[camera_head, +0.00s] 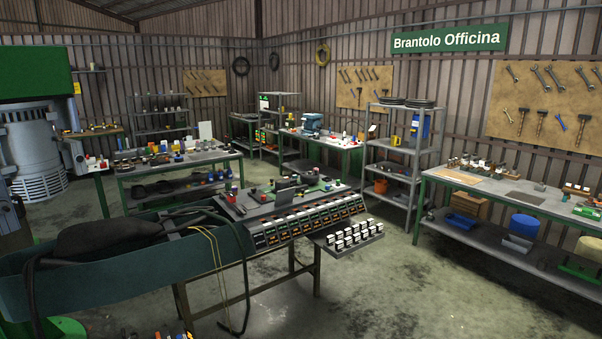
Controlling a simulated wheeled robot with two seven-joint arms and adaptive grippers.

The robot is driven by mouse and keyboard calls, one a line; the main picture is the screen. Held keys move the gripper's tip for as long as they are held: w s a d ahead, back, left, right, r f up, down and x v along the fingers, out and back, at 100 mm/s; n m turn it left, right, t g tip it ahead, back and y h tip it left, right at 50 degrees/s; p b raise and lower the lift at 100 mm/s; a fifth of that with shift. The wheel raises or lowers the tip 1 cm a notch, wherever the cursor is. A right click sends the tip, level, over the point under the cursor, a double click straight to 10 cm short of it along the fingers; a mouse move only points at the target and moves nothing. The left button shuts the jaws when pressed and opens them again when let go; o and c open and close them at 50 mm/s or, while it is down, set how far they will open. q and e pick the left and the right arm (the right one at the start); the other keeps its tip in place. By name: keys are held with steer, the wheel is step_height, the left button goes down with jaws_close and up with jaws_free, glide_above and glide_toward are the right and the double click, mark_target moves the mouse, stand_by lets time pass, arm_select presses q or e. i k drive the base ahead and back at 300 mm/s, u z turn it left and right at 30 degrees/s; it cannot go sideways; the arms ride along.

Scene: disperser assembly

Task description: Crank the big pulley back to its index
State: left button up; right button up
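I cannot make out a big pulley, a crank or an index mark in the head view. A large machine with a green top (35,75) and a grey ribbed body (35,150) stands at the far left, cut off by the picture edge. A long teal trough (120,280) in the left foreground holds a black bulky item (100,240) and dark hoses or belts. Neither of my grippers shows in this view.
A central bench carries a row of small labelled boxes (305,222) and a tray of white-topped pieces (352,237). A long green-framed bench (500,195) stands at the right, and a grey shelf rack (395,155) behind. Concrete floor (420,285) is clear at front right.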

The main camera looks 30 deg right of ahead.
mark_target(314, 178)
steer(key=i, duration=0.6)
steer(key=z, duration=1.75)
steer(key=i, duration=0.85)
steer(key=z, duration=0.4)
